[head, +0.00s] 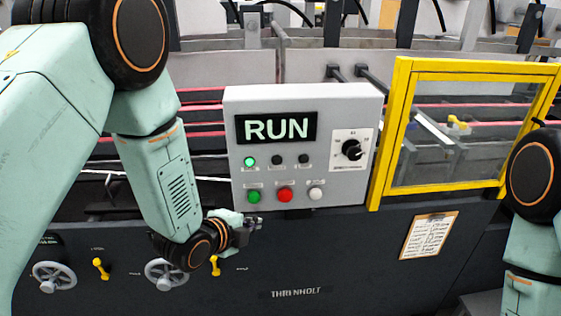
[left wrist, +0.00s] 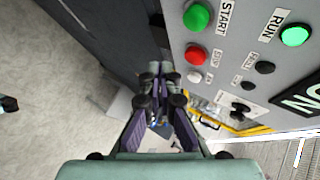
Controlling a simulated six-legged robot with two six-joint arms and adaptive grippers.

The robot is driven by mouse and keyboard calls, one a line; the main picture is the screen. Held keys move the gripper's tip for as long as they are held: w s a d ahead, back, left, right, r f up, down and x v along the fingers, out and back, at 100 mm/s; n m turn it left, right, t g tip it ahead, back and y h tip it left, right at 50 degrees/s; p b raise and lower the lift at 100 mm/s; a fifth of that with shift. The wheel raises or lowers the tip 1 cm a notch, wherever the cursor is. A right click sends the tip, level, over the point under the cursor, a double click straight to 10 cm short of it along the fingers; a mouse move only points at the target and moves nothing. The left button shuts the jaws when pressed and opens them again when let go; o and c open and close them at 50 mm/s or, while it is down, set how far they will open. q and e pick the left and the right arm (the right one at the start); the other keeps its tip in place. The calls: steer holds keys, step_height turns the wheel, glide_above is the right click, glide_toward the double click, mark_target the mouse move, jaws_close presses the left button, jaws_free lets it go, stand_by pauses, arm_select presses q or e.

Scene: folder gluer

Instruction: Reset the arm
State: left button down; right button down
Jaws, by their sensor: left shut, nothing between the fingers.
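My left arm comes in from the left in the head view. Its gripper (head: 246,226) is in front of the machine, just below the lower left corner of the grey control panel (head: 225,120). In the left wrist view the gripper's fingers (left wrist: 160,72) are together with nothing between them, beside the panel face. The green START button (left wrist: 196,17) and the red STOP button (left wrist: 195,55) show to the right of the fingers. My right arm stands at the right edge of the head view; its gripper is out of view.
The panel's display (head: 276,128) reads RUN and a green lamp (head: 249,161) is lit. A black dial (head: 352,150) is on the panel's right. A yellow-framed guard (head: 389,130) stands to the right. Handwheels (head: 166,274) and yellow levers (head: 101,268) stick out low on the left.

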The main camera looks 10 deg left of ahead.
arm_select(q)
steer(key=s+a+f+n+g+y+b, duration=0.1)
steer(key=s+a+f+n+g+b, duration=0.2)
steer(key=s+f+n, duration=0.7)
steer(key=s+a+f+n+g+y+b, duration=0.2)
steer(key=s+f+n+g+b, duration=0.6)
steer(key=s+f, duration=1.3)
steer(key=s+a+n+b, duration=0.1)
steer(key=s+n+b, duration=0.1)
steer(key=s, duration=0.3)
steer(key=shift+a+f+n+y+b, duration=0.2)
steer(key=shift+f+n+y+b, duration=0.1)
steer(key=shift+b, duration=0.5)
